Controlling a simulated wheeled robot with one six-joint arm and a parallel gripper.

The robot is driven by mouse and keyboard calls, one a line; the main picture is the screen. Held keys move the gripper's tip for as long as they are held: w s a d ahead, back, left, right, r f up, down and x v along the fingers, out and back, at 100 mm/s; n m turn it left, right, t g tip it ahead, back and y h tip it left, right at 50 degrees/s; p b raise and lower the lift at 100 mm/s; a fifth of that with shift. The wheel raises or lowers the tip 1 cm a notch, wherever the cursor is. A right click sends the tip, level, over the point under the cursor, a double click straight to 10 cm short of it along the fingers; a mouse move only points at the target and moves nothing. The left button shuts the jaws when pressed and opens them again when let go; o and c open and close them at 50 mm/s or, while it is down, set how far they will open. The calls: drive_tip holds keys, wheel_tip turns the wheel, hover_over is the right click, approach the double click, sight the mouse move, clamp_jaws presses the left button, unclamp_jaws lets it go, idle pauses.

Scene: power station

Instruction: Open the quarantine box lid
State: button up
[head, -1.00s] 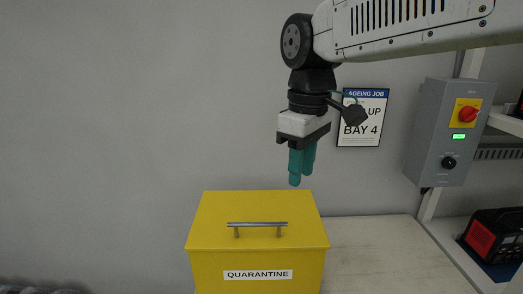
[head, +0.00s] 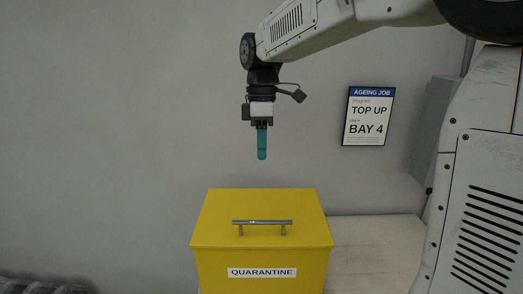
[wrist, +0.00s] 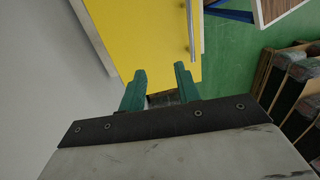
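The yellow quarantine box (head: 262,268) stands on a pale bench with its lid (head: 235,207) shut. A grey bar handle (head: 262,222) runs left to right on top of the lid. My gripper (head: 262,157) hangs above the back of the lid, pointing down, clear of the box and the handle. In the wrist view my gripper (wrist: 161,80) has its two teal fingers apart with nothing between them. The yellow lid (wrist: 130,30) lies beyond the fingers there, and the handle (wrist: 194,30) is at its right side.
The pale bench top (head: 370,240) is bare right of the box. A wall notice (head: 369,116) reads "TOP UP, BAY 4". A grey control box (head: 437,130) is partly hidden by my arm. The wrist view shows green floor (wrist: 235,70) and brown bins (wrist: 290,100) at the right.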

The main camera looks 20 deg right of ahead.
drive_tip(key=shift+f, duration=0.7)
clamp_jaws()
idle(0.9)
unclamp_jaws()
